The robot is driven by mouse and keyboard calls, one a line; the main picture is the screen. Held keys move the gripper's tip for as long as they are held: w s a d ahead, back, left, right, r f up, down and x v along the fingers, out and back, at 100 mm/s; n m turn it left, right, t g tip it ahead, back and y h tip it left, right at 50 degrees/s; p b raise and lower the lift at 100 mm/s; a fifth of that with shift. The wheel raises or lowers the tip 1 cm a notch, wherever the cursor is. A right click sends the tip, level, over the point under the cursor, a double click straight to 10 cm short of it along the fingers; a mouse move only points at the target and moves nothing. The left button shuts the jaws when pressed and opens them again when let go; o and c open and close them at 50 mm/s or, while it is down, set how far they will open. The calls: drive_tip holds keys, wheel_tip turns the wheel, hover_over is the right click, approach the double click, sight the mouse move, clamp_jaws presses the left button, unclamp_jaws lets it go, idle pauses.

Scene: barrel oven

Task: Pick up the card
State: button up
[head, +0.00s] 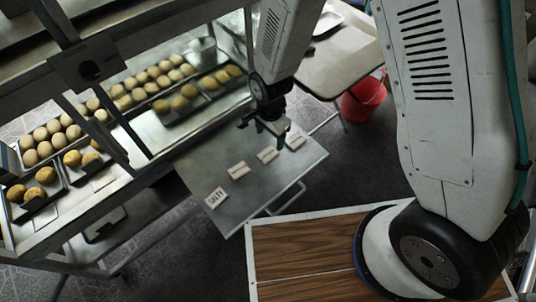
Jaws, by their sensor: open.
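Several small white cards lie in a slanting row on a grey metal shelf (225,155). The nearest card (215,197) has dark lettering that is hard to read. Beyond it lie a second card (238,170), a third card (267,155) and one at the far right (295,141). Which of them is the task's card I cannot tell. My gripper (263,131) points down over the far part of the shelf, near the two far cards. It is open, with dark green-tipped fingers, and no card shows between them. Its exact height above the shelf is unclear.
A metal rack (165,125) at left holds trays of round buns (43,150). A small table (345,62) and a red bucket (364,102) stand behind. A wooden board with a pale edge (300,255) is in front. Dark floor is clear between shelf and board.

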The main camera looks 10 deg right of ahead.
sight(267, 154)
drive_tip(key=shift+s+a+f, duration=0.1)
drive_tip(key=shift+a+f, duration=0.1)
drive_tip(key=shift+f, duration=0.4)
drive_tip(key=shift+s+a+f, duration=0.1)
drive_tip(key=shift+a+f, duration=0.05)
drive_tip(key=shift+f, duration=0.4)
drive_tip(key=f, duration=0.7)
drive_tip(key=shift+w+f, duration=0.25)
drive_tip(key=c, duration=1.1)
